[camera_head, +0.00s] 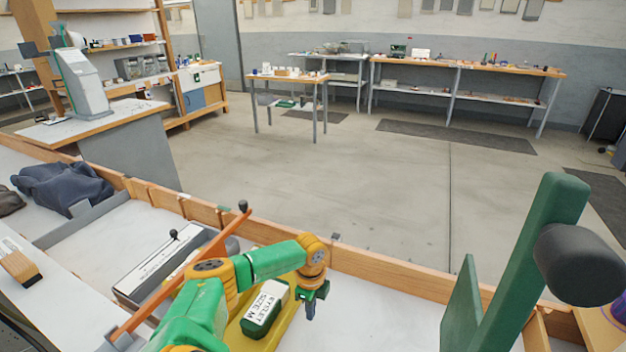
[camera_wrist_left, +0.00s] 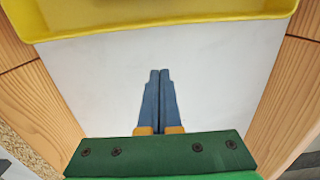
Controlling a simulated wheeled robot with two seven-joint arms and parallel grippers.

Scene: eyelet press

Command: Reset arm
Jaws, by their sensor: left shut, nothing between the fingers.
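My left arm, green with orange joints, comes in from the lower left of the head view. Its gripper (camera_head: 311,305) points down over the bench beside a yellow tray (camera_head: 238,327). A dark green box with a white label reading "EYELET SIZE M" (camera_head: 265,308) is in the tray. In the left wrist view the blue fingers (camera_wrist_left: 158,72) are together and empty above a white surface (camera_wrist_left: 215,85). The yellow tray's edge (camera_wrist_left: 160,30) crosses the top of that view. My right gripper is not in view.
A dark green upright with a black cylinder (camera_head: 580,264) stands at the right. A long orange bar (camera_head: 180,277) slants past my left arm. Wooden edging (camera_head: 400,269) borders the bench. Dark folded cloth (camera_head: 62,187) lies at the left. White bench surface is free right of the gripper.

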